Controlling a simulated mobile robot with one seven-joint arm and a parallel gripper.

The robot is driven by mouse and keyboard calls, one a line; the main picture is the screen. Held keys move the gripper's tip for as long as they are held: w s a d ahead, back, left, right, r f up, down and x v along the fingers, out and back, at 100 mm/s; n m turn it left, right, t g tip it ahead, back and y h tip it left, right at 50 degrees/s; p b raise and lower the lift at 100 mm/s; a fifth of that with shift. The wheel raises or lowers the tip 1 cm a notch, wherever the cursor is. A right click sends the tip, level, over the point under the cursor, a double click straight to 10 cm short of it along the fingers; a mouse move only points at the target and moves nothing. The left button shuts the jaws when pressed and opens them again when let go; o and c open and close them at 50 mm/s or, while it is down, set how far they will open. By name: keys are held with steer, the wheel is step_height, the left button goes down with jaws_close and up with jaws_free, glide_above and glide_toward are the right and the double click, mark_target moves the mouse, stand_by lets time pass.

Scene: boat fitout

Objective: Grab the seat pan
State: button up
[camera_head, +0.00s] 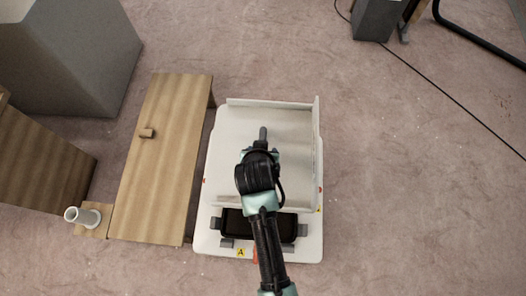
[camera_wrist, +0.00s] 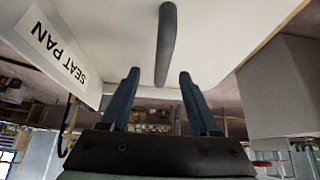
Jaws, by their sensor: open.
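The seat pan (camera_head: 290,130) is a white, shallow tray with raised edges, lying in the middle of the head view. A grey bar-like handle (camera_head: 263,133) stands on it. In the wrist view the seat pan (camera_wrist: 225,35) fills the top, and a "SEAT PAN" label (camera_wrist: 58,50) shows upside down on its flange. My gripper (camera_head: 259,150) is over the seat pan. In the wrist view its fingers (camera_wrist: 160,78) are apart and empty. The handle (camera_wrist: 166,45) lies ahead, its near end in line with the gap between the fingertips. My arm hides part of the pan.
A white platform (camera_head: 308,247) marked "A" lies under the pan, with a black tray at its front. A wooden cabinet (camera_head: 165,150) stands close on the left, with a grey block (camera_head: 80,55) behind. A dark cable crosses the floor at right. The right floor (camera_head: 420,190) is mostly clear.

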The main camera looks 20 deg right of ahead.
steer(key=shift+x, duration=2.65)
steer(key=shift+a, duration=0.15)
steer(key=shift+c, duration=0.2)
jaws_close()
steer(key=shift+w, duration=0.1)
steer(key=shift+w+r, duration=0.15)
steer(key=shift+r, duration=0.1)
